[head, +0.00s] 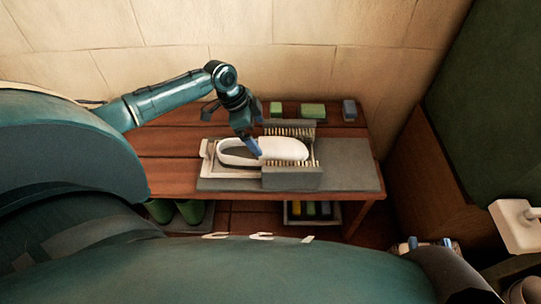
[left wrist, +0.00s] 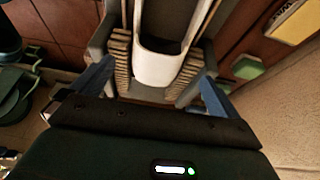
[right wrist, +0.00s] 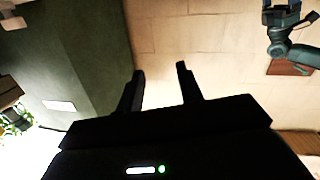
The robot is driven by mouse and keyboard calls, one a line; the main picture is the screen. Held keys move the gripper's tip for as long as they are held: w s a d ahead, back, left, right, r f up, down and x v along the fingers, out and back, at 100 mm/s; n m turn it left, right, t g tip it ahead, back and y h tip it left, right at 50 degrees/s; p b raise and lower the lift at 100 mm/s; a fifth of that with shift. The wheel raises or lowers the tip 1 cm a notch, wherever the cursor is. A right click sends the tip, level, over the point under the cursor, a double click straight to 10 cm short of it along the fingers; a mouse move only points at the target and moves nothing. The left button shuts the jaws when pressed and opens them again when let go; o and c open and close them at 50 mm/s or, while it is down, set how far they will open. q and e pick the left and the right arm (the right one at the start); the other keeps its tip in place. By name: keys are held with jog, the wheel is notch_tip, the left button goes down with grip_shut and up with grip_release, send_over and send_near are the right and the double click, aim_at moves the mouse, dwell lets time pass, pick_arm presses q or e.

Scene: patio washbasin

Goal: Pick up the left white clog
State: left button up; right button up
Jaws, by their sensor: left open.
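One white clog (head: 283,149) with a dark opening lies on its side-to-side length in a grey brush holder (head: 292,179) on the wooden bench. Its rounded right end sits between two rows of pale bristles. My left gripper (head: 253,146) is above the clog's middle, pointing down, and partly hides it. In the left wrist view the clog (left wrist: 158,68) shows between the spread blue fingers (left wrist: 155,75); contact cannot be made out. My right gripper (right wrist: 162,75) is open and empty, facing the wall. I see no second white clog.
The bench (head: 165,147) has a grey mat (head: 352,165) under the holder. A green block (head: 313,110), a smaller green block (head: 276,109) and a grey block (head: 349,110) stand at the back. Green boots (head: 190,210) and a tray (head: 309,212) are below. The wall is close behind.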

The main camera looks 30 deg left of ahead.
aim_at(264, 143)
pick_arm(q)
jog(key=x, duration=0.3)
jog(key=shift+b, duration=0.3)
jog(key=b+x, duration=0.2)
jog(key=x, duration=0.2)
jog(key=shift+f, duration=0.2)
jog(key=shift+w+d+f, duration=0.1)
jog(key=shift+d+f, duration=0.05)
jog(key=shift+f, duration=0.1)
pick_arm(e)
jog(key=shift+s+a+n+t+y, duration=0.2)
jog(key=shift+a+n+t+y, duration=0.55)
jog(key=shift+y, duration=0.35)
pick_arm(q)
jog(key=shift+r, duration=0.1)
jog(key=c, duration=1.1)
